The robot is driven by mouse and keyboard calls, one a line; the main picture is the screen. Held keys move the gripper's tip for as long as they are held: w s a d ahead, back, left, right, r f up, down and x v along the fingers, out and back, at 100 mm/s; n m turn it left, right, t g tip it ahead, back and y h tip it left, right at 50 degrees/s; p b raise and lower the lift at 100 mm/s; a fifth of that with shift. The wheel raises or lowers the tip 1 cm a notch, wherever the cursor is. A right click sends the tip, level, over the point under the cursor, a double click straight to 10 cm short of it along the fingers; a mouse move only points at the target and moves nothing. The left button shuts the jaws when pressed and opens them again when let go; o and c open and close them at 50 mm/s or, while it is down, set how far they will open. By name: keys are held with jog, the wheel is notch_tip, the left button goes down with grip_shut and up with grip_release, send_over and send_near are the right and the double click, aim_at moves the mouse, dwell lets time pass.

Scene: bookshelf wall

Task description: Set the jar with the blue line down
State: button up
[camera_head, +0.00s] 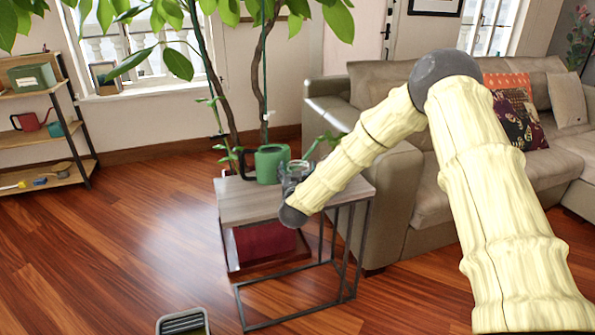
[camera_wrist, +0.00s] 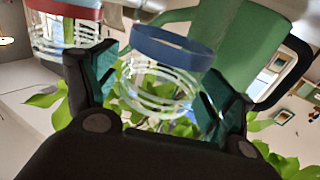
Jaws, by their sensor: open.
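The clear glass jar with a blue line (camera_wrist: 172,50) is in the wrist view, between the two fingers of my gripper (camera_wrist: 158,95). The fingers stand open on either side of it. In the head view my gripper (camera_head: 291,178) is low over the wooden top of a small side table (camera_head: 243,205), and my arm partly hides it. The blue line cannot be made out there. Whether the jar's base touches the tabletop cannot be told.
A clear jar with a red line (camera_wrist: 65,8) is left of the gripper in the wrist view. A green watering can or pot (camera_head: 270,163) is close by on the table, beside the plant stems. A beige sofa (camera_head: 375,190) stands right behind the table.

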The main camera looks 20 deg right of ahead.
jog(key=v, duration=1.2)
jog(key=s+a+f+n+g+y, duration=0.2)
jog(key=s+f+g+y, duration=0.15)
jog(key=s+f, duration=0.8)
jog(key=s+a+f+n+g+y, duration=0.15)
jog(key=s+f+g, duration=0.25)
jog(key=s+f, duration=0.75)
jog(key=s+d+f+g, duration=0.1)
jog(key=s+f+g, duration=0.2)
jog(key=s, duration=0.6)
jog(key=s+f+g+y, duration=0.1)
jog(key=s+f+g, duration=0.2)
jog(key=s+f, duration=0.3)
jog(key=s+d+f+g, duration=0.1)
jog(key=s+f+g, duration=0.2)
jog(key=s, duration=1)
jog(key=shift+s+d+f+p, duration=0.2)
jog(key=shift+d+f+p, duration=0.2)
jog(key=shift+f, duration=0.35)
jog(key=shift+g, duration=0.25)
